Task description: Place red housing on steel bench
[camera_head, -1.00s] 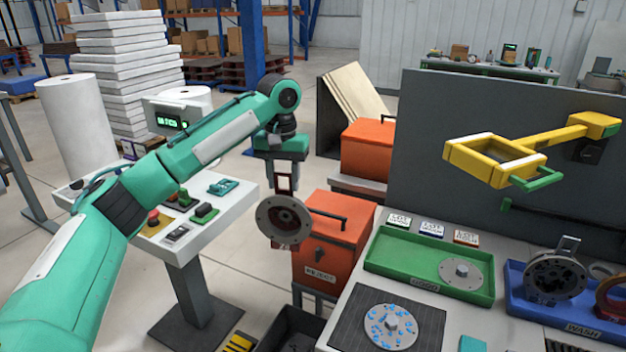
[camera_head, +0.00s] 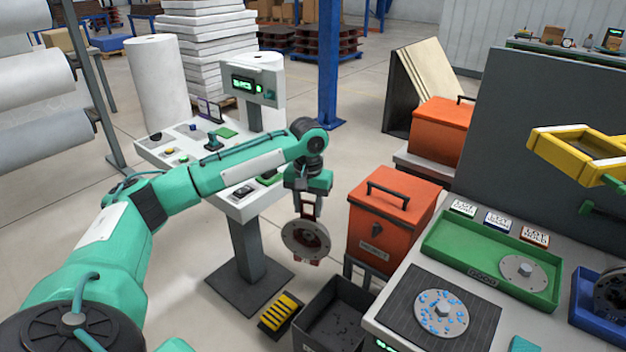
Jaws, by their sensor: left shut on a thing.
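My left gripper (camera_head: 308,210) hangs pointing down near the middle of the view, shut on a round housing. The housing (camera_head: 305,241) has a grey flange face with bolt holes and dark red showing inside and at its lower edge. It hangs in the air, clear of any surface I can see, to the left of the orange bin. A light grey bench (camera_head: 402,340) stands at the lower right. I cannot tell if it is the steel bench. My right gripper is not in view.
An orange reject bin (camera_head: 385,222) is just right of the housing. A dark open crate (camera_head: 335,312) stands low down. The bench holds a green tray (camera_head: 455,262), a dark mat with a blue-spotted disc (camera_head: 441,312) and a blue tray (camera_head: 582,305). A control console (camera_head: 160,150) stands left.

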